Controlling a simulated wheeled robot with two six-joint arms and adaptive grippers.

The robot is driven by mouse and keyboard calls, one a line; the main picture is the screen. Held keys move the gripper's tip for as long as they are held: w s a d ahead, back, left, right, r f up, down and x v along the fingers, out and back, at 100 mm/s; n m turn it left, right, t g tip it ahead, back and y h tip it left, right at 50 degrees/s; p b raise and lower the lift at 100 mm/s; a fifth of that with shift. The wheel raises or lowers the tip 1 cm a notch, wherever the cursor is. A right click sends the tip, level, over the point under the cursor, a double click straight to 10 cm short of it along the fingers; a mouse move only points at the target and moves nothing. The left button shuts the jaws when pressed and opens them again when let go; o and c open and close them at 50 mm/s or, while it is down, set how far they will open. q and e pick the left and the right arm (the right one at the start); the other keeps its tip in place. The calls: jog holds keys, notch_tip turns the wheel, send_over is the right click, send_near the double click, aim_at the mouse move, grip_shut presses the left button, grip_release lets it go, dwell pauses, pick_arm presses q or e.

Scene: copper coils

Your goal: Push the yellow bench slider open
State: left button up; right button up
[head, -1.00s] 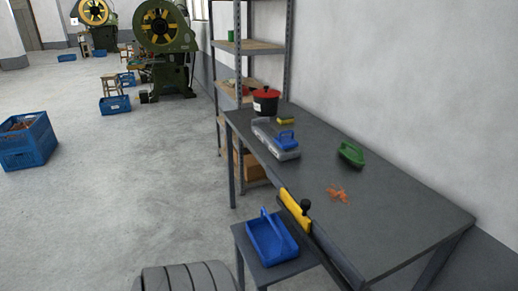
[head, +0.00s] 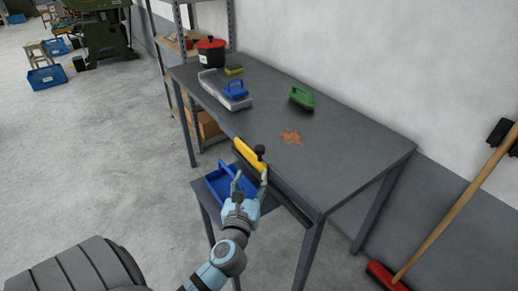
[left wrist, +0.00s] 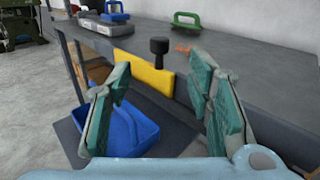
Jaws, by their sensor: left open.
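The yellow slider (head: 249,155) is a flat plate on the front edge of the grey bench (head: 345,145), with a black knob (head: 260,150) standing up at its right end. In the left wrist view the yellow slider (left wrist: 146,76) and its black knob (left wrist: 159,52) show ahead, between and beyond the fingers. My left gripper (head: 251,180) is open and empty in front of the slider, close to the knob. In the left wrist view its two fingers (left wrist: 162,95) are wide apart; I see no clear contact with the knob. My right gripper is not in view.
A blue dustpan-like tray (head: 218,190) sits on a low shelf below the slider. Copper scraps (head: 290,136), a green-handled brush (head: 301,97), a blue-handled brush (head: 236,90) and a red-lidded pot (head: 211,52) are on the bench. A red broom (head: 387,275) leans at right.

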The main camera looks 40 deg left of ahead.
aim_at(259, 151)
pick_arm(q)
jog(key=b+x, duration=0.2)
jog(key=x, duration=1.1)
jog(key=shift+w+a+f, duration=0.1)
jog(key=shift+w+a, duration=0.25)
jog(key=shift+w, duration=0.25)
grip_shut()
